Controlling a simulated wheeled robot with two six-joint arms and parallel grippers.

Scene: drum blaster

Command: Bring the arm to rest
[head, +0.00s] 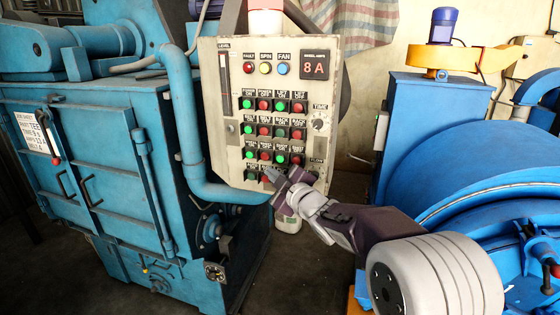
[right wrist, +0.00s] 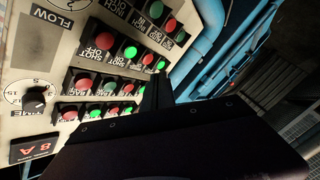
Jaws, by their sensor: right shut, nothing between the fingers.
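My right gripper (head: 272,175) is shut and empty. Its tips are at the lower edge of the control panel (head: 213,140), in front of the bottom row of buttons, part of which the gripper hides. I cannot tell whether the tips touch the panel. My right arm reaches in from the lower right. In the right wrist view the dark gripper (right wrist: 155,90) points up in front of the panel's red and green buttons. My left gripper is not in view.
A blue blaster cabinet (head: 95,150) with a blue pipe (head: 182,110) stands left of the panel. A large blue drum (head: 450,165) stands at the right, close to my right arm. Dark floor (head: 300,265) shows between them.

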